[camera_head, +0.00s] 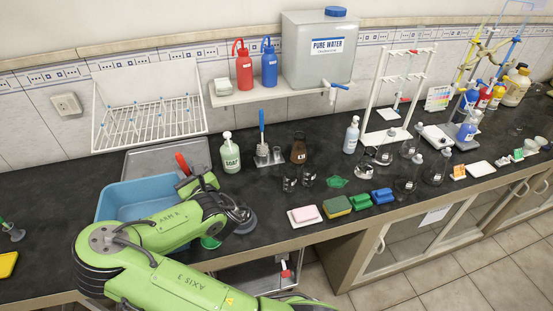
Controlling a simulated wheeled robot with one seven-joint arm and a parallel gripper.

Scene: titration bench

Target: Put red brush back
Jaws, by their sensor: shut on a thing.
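A red brush (182,163) shows its red handle end above the blue basin's back edge, tilted up to the left. My gripper (188,181) is shut on it. The rest of the brush is hidden behind my arm.
A soap bottle (230,155) stands between my gripper and the stand. A brown bottle (298,149) is right of the stand. The blue basin (115,202) lies beside my arm. Small beakers (289,181) and sponges (337,206) are in front of the stand.

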